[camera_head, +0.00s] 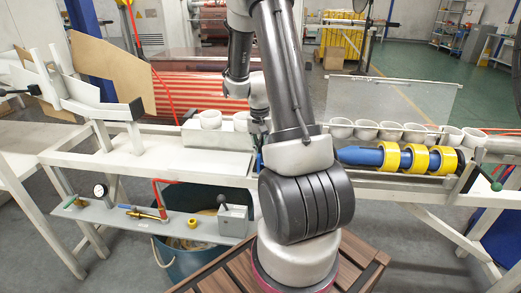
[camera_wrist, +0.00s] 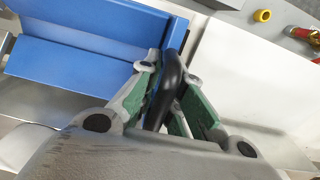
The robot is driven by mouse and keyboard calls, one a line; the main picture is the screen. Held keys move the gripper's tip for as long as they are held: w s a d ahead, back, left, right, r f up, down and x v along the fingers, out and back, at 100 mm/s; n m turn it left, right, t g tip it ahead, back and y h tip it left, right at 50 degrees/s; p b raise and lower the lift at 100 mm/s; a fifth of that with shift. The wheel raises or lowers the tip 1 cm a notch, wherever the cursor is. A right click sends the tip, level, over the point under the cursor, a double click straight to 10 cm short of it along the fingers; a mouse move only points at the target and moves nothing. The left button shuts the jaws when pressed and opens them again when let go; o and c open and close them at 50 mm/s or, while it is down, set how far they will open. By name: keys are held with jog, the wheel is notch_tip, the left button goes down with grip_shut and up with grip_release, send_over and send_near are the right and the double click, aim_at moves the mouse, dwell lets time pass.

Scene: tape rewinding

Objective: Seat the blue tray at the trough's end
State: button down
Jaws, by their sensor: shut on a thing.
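The blue tray (camera_wrist: 85,50) fills the upper left of the wrist view, with a flat inner face and raised edges. A black curved handle (camera_wrist: 170,82) stands at its right end. My gripper (camera_wrist: 163,95) is shut on this handle, with a green-padded finger on each side. In the head view only a thin blue sliver of the tray (camera_head: 259,161) shows beside my arm. My arm hides the gripper and the left end of the trough there. I cannot tell whether the tray rests on the trough or is held above it.
Blue roll (camera_head: 360,156) with yellow tape rings (camera_head: 415,158) lies on the right of the bench. White cups (camera_head: 365,130) line up behind it. A white plate (camera_wrist: 235,75) lies right of the handle. A lower shelf (camera_head: 150,220) carries a gauge and fittings.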

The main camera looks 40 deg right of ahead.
jog(key=c, duration=1.5)
grip_release()
notch_tip(320, 180, up, 12)
jog(key=shift+w+a, duration=0.1)
